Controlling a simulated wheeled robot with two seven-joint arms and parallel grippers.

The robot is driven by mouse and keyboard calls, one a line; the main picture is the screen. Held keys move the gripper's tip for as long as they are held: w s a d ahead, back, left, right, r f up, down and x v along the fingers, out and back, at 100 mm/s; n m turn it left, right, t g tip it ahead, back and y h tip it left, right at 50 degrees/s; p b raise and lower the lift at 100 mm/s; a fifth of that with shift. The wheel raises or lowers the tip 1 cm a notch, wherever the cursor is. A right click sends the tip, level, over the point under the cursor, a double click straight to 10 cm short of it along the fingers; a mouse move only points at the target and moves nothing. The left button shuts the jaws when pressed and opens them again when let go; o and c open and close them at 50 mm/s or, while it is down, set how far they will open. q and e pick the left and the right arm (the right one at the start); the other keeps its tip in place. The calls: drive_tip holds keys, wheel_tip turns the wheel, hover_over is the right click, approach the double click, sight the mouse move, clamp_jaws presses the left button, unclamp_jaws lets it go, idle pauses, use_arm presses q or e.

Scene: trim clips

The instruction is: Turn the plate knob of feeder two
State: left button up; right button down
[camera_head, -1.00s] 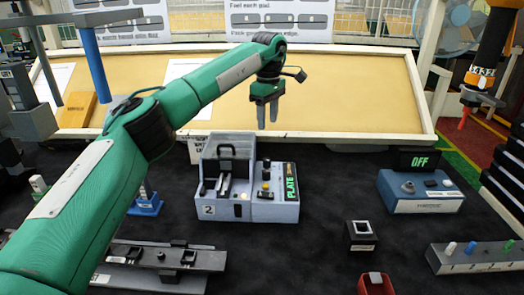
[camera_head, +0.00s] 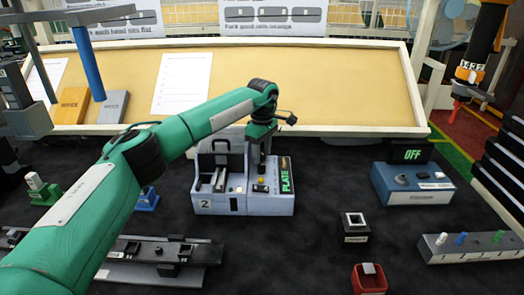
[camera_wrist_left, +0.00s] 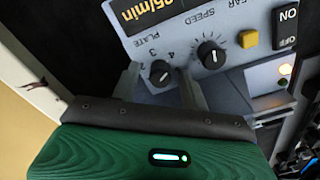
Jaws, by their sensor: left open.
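Feeder two (camera_head: 218,207) is a grey unit marked 2, with a control box bearing a green PLATE display on its right. My left gripper (camera_head: 260,150) points down over that control box. In the left wrist view its open fingers (camera_wrist_left: 160,75) stand on either side of the black plate knob (camera_wrist_left: 160,74), which carries a white pointer line and numbers beside it. I cannot tell whether the fingers touch the knob. A larger black speed knob (camera_wrist_left: 210,54) sits next to it. The gripper hides part of the control box in the head view. My right gripper is not in view.
A yellow button (camera_wrist_left: 249,39) and an ON/OFF switch (camera_wrist_left: 286,27) share the panel. A blue box reading OFF (camera_head: 415,186), a black square block (camera_head: 355,228) and a red bin (camera_head: 369,280) stand to the right. The dark mat between them is clear.

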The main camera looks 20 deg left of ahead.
use_arm(q)
clamp_jaws()
